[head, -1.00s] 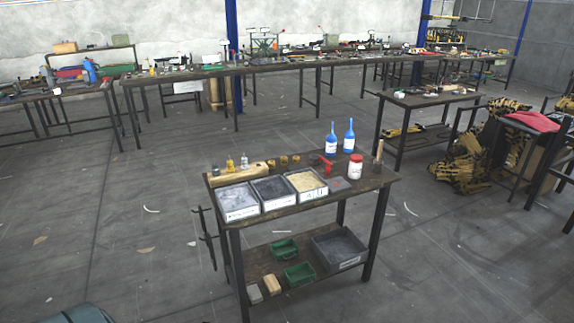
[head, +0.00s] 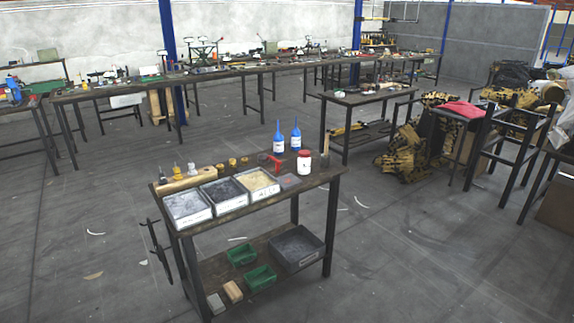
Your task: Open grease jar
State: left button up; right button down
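A white jar with a red lid (head: 304,161) stands upright near the right end of the workbench top (head: 318,178). It looks like the grease jar, and its lid appears to be on; any label is too small to read. Neither of my grippers shows in the head view, and the bench is some distance ahead of me.
Two blue bottles (head: 279,138) stand behind the jar. A red tool (head: 271,161) and three trays (head: 188,206) lie to its left. Green bins (head: 260,278) and a grey bin (head: 297,248) sit on the lower shelf. Floor (head: 430,250) is clear to the right.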

aim_at(304, 164)
jog(key=i+l+u, duration=0.1)
jog(key=i+l, duration=0.15)
jog(key=i+l+u, duration=0.15)
jog(key=i+l, duration=0.15)
jog(key=i+l+u, duration=0.1)
jog(key=l, duration=0.35)
jog(key=i+l+u, duration=0.1)
jog(key=i+l, duration=0.25)
jog(key=i+l+u, duration=0.1)
jog(key=l, duration=0.35)
jog(key=i+l+u, duration=0.15)
jog(key=i+l, duration=0.15)
jog(key=l, duration=0.15)
